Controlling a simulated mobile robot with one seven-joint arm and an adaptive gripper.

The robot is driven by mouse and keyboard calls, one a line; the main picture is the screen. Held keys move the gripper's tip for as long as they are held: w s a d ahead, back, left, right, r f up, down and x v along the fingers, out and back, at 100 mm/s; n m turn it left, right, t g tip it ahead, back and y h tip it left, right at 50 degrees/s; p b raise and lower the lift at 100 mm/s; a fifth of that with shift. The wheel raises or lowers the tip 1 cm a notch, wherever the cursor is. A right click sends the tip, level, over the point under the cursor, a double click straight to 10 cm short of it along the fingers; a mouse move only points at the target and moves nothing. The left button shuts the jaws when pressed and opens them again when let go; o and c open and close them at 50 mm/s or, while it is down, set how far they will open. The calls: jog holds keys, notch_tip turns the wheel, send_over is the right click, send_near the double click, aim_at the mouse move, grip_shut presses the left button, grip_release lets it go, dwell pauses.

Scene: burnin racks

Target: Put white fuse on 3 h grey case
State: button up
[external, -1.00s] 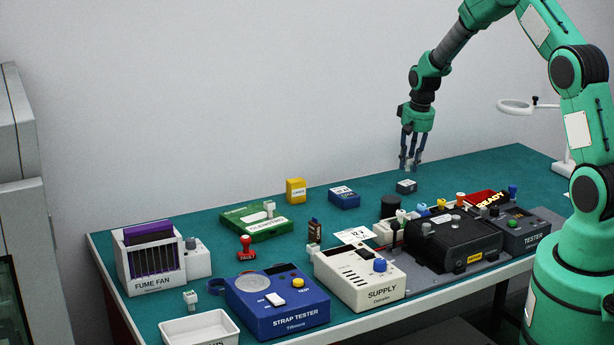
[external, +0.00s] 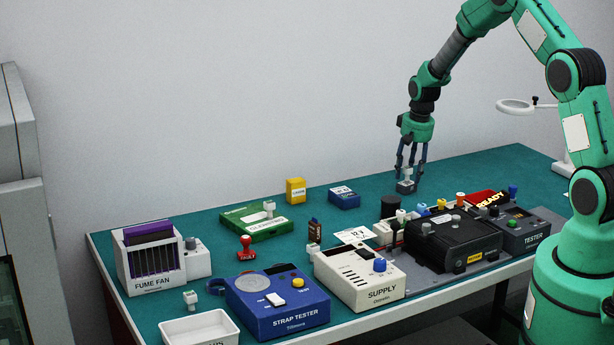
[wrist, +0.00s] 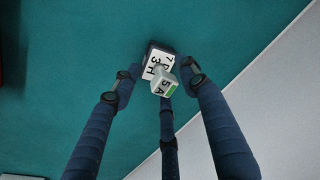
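The white fuse (wrist: 166,86), marked "5 A" with a green band, stands on the small dark grey case (wrist: 150,48), whose white label reads "3 H". In the external view the fuse (external: 407,173) shows above the case (external: 406,187), near the back of the bench. My gripper (wrist: 160,82) is over the case, its three dark blue fingers spread around the fuse. There is a gap between the left finger and the fuse. The right and lower fingers are close to it; contact there is hard to tell. The fuse's foot is partly hidden.
A blue box (external: 344,198) and a yellow box (external: 295,190) are to the left.

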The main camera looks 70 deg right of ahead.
jog(key=shift+r, duration=0.15)
notch_tip(320, 180, up, 12)
jog(key=s+a+p, duration=0.1)
jog(key=p, duration=0.1)
jog(key=shift+s+a, duration=0.15)
jog(key=shift+s, duration=0.2)
dwell(0.9)
